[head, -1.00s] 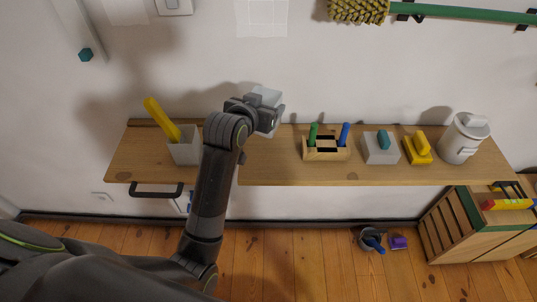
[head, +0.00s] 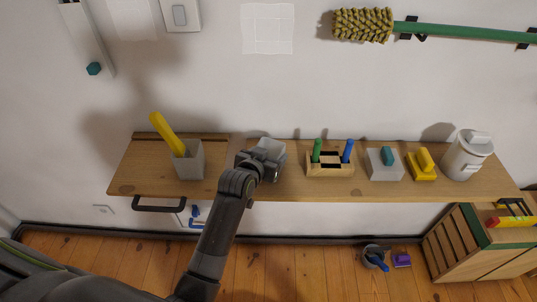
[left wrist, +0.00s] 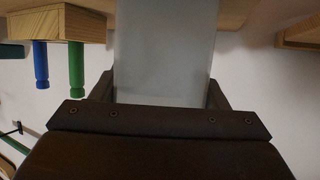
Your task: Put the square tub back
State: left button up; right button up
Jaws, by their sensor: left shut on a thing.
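The square tub (head: 271,146) is pale grey. It is at the shelf (head: 215,182), between the grey holder with a yellow handle and the wooden pen block. My left gripper (head: 262,166) is shut on the tub, and its jaws and wrist cover the tub's near side. In the left wrist view the tub (left wrist: 166,50) fills the middle, between the dark fingers (left wrist: 162,95). Its base is hidden, so I cannot tell whether it touches the shelf. My right gripper is not in view.
The grey holder (head: 188,162) stands to the left. The wooden block (head: 330,170) with green and blue handles is close on the right. Further right are a grey box (head: 384,168), a yellow item (head: 423,168) and a white canister (head: 466,156). The wall is behind.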

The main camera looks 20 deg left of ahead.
pick_arm(q)
jog(key=shift+f, duration=0.15)
jog(key=o, duration=1.2)
jog(key=shift+c, duration=0.2)
jog(key=shift+r, duration=0.2)
jog(key=v, duration=1.2)
